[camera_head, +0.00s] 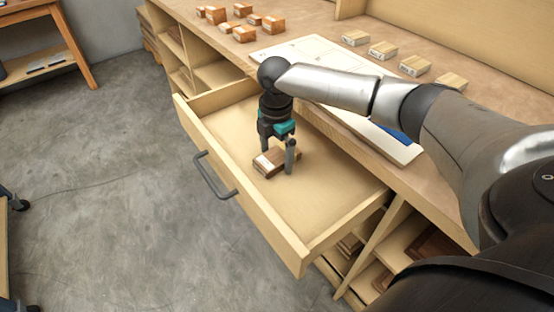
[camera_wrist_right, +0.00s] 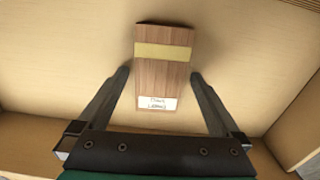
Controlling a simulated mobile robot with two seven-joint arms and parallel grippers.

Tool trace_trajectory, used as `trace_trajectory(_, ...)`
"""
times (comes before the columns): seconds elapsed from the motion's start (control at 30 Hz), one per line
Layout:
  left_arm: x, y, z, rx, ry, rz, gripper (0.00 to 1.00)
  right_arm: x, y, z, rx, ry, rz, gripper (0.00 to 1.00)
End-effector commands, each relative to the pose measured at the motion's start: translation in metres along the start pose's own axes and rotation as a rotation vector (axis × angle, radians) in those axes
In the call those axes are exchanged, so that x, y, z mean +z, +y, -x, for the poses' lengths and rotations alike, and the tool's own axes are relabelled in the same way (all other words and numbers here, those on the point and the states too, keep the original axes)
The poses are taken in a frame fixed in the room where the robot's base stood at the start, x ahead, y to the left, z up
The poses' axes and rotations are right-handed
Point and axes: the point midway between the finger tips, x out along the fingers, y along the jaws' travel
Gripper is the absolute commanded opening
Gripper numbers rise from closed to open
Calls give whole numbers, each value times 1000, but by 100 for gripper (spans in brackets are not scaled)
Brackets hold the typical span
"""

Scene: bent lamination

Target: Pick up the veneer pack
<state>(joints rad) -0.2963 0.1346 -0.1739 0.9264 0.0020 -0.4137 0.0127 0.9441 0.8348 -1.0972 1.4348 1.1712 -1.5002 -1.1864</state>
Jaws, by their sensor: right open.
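The veneer pack (camera_head: 266,163) is a small brown wooden block lying flat in the open drawer (camera_head: 320,198). In the right wrist view the veneer pack (camera_wrist_right: 163,75) shows a yellowish band across it and a white label at its near end. My right gripper (camera_head: 278,158) points down into the drawer over the pack. Its fingers are open, and in the wrist view the fingertips (camera_wrist_right: 160,76) stand on either side of the pack with a gap at each side. How far the fingertips are above the drawer floor is hard to tell. My left gripper is not in view.
The drawer has raised walls and a dark handle (camera_head: 214,176) on its front. Above it, the workbench top (camera_head: 290,30) holds a white board (camera_head: 315,50), several reddish blocks (camera_head: 244,33) and several pale blocks (camera_head: 383,50). Shelves lie below the bench. The drawer floor around the pack is clear.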

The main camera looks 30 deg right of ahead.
Motion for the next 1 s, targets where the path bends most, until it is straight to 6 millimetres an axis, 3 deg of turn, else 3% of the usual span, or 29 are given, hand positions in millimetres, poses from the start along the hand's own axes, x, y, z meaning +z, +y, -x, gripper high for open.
trace_trajectory(0.07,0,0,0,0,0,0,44,0,0,0,0,0,0,100)
trace_trajectory(0.17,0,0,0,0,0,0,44,0,0,0,0,0,0,90)
trace_trajectory(0.83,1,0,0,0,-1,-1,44,0,0,0,-1,0,0,14)
trace_trajectory(1.0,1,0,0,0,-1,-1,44,0,0,0,0,0,0,13)
